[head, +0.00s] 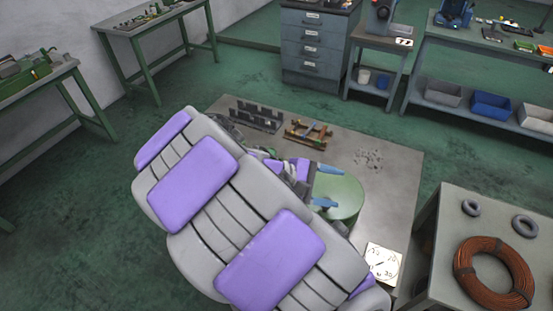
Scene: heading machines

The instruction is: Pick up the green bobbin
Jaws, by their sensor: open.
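My gripper (338,188) has two blue fingertips set apart, one above the other in the picture. They overlap the green top in the picture; I cannot tell whether they touch it. Nothing shows held between them.
A dark toothed rack (257,117) and a wooden frame (308,133) lie on the plate (393,172), with small grey bits (368,158) to their right. A copper wire coil (493,272) lies on a bench at the lower right. Green floor is free at left.

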